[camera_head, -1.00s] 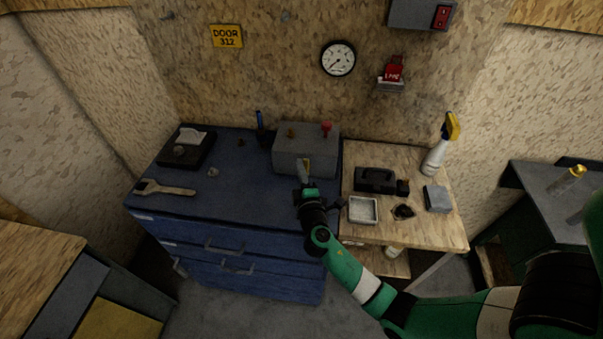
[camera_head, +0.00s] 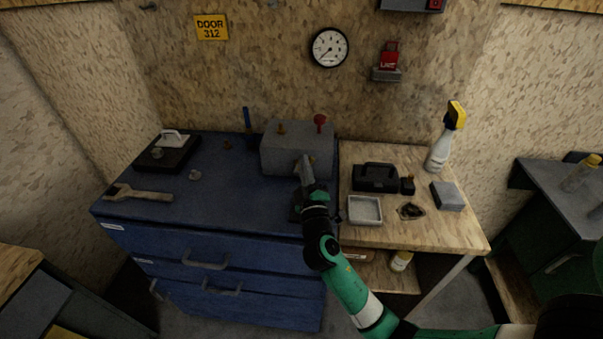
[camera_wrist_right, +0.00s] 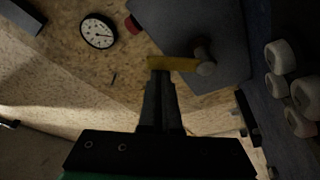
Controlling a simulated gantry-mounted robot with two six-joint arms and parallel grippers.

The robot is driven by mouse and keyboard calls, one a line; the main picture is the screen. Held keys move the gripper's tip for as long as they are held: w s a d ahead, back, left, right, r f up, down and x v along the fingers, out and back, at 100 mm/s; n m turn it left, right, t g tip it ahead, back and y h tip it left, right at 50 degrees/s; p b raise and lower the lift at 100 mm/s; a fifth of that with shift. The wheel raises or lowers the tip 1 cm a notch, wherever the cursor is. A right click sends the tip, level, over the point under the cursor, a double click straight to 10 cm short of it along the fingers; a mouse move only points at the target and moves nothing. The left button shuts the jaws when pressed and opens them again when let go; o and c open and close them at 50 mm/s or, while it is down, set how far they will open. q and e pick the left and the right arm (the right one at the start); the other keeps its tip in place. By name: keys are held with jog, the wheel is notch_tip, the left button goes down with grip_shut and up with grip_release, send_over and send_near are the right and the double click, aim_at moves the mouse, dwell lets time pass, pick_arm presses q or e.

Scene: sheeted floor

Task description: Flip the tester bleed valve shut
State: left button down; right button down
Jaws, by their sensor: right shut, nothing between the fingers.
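The tester is a grey box (camera_head: 283,152) on the blue cabinet, with a brass fitting (camera_head: 281,128) and a red knob (camera_head: 320,121) on top. In the right wrist view, its grey face (camera_wrist_right: 190,25) carries a yellow lever (camera_wrist_right: 174,63) on a round grey pivot (camera_wrist_right: 205,56). The lever lies about level across that picture. My right gripper (camera_head: 304,160) is in front of the box and hides part of its face. In the wrist view its shut, empty fingertips (camera_wrist_right: 160,75) are at the lever's free end; I cannot tell whether they touch. My left gripper is not in view.
The wooden bench (camera_head: 370,232) at right holds a white tray (camera_head: 365,210), a black case (camera_head: 375,177) and a spray bottle (camera_head: 439,150).

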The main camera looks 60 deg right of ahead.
jog(key=shift+s+d+f, duration=0.1)
jog(key=shift+s+f, duration=0.05)
jog(key=shift+s, duration=0.1)
dwell(0.4)
notch_tip(320, 180, up, 3)
jog(key=w+a, duration=0.1)
jog(key=w, duration=0.2)
jog(key=p+v, duration=0.1)
jog(key=v, duration=0.9)
jog(key=shift+s+f, duration=0.1)
jog(key=shift+f, duration=0.1)
